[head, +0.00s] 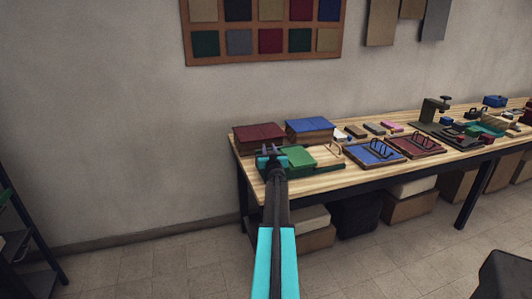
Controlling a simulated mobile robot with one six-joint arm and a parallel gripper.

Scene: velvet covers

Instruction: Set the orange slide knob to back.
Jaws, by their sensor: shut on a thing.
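My gripper (269,152) is at the left end of the workbench, above the left part of a green board (272,163). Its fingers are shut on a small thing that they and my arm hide. I cannot make out the orange slide knob as a separate thing in the head view. Its slot and its front or back position do not show.
A dark red covered box (259,132) and a blue covered box (310,130) stand close behind my gripper. Blue (372,154) and red (416,146) trays with dark hoops lie to the right. The wooden bench (325,179) has a narrow bare front strip.

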